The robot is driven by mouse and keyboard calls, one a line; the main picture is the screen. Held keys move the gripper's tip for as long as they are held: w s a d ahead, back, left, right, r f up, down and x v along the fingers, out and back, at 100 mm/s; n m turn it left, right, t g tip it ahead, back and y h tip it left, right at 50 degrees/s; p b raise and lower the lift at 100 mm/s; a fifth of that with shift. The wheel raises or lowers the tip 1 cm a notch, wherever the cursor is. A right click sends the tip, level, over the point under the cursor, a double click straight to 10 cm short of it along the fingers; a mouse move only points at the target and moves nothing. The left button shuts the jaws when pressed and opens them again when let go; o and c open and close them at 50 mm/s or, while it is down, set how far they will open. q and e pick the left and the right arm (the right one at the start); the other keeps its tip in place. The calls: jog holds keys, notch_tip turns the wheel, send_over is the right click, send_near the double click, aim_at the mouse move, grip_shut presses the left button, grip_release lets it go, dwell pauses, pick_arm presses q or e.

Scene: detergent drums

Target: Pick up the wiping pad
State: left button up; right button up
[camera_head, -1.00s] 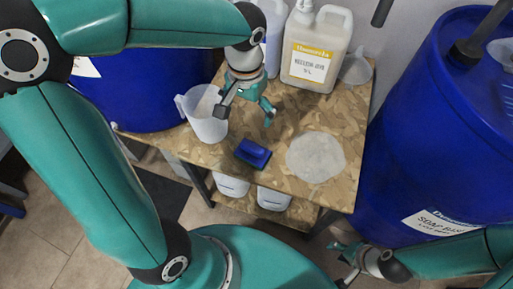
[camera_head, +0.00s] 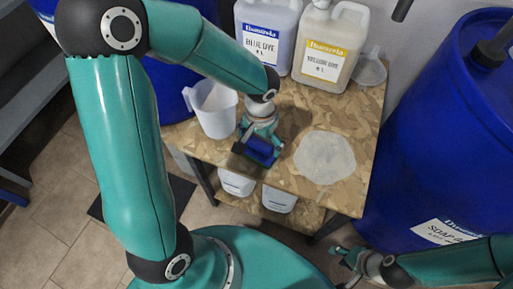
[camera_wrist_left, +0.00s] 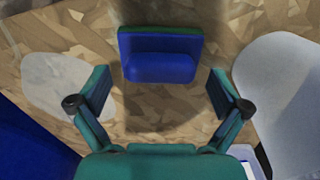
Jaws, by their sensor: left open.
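The wiping pad (camera_head: 262,152) is a blue block with a raised grip, lying near the front edge of the wooden table. In the left wrist view the pad (camera_wrist_left: 160,57) shows a green strip along its far edge. My left gripper (camera_head: 258,143) is open over the pad and partly covers it in the head view. In the left wrist view its fingers (camera_wrist_left: 158,88) stand wide apart, to either side of the pad's width; I see no contact. My right gripper (camera_head: 342,264) is at the lower right, below the table, empty, its fingers seemingly apart.
A white jug (camera_head: 215,110) stands close left of my left gripper. A pale round patch (camera_head: 325,158) lies right of the pad. Dye canisters (camera_head: 330,50) and a funnel (camera_head: 370,70) stand at the back. A big blue drum (camera_head: 440,130) stands right of the table (camera_head: 345,200).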

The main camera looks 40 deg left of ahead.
pick_arm(q)
jog(key=shift+f, duration=0.8)
jog(key=c, duration=1.1)
jog(key=shift+r, duration=0.15)
